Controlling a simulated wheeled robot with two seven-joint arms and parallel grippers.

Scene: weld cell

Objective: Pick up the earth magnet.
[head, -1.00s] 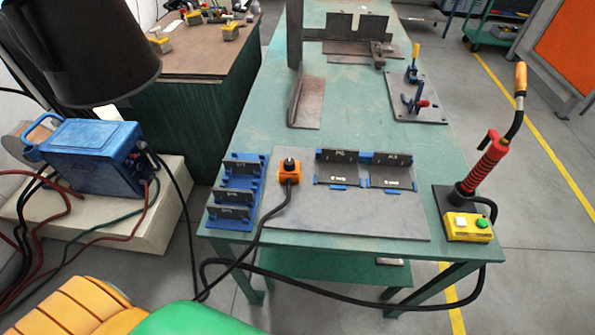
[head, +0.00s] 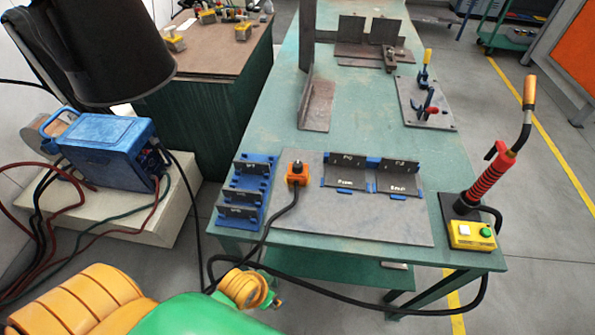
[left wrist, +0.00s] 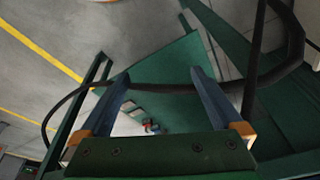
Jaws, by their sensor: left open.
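The earth magnet (head: 297,174) is an orange block with a black knob on top. It sits on the left part of a grey steel plate (head: 373,226) on the green table, and its black cable (head: 272,229) runs over the front edge. I cannot make out the magnet in the left wrist view. My left gripper (left wrist: 160,72) shows there with its two blue fingers apart and nothing between them. A black cable crosses behind the fingers. In the head view my left arm is low in front of the table, with its fingers not clearly visible. My right gripper is not in view.
A blue rack (head: 243,193) stands left of the magnet, and dark angle pieces in blue holders (head: 373,173) stand to its right. A red-handled torch (head: 492,178) and a yellow button box (head: 471,235) are at the right edge.

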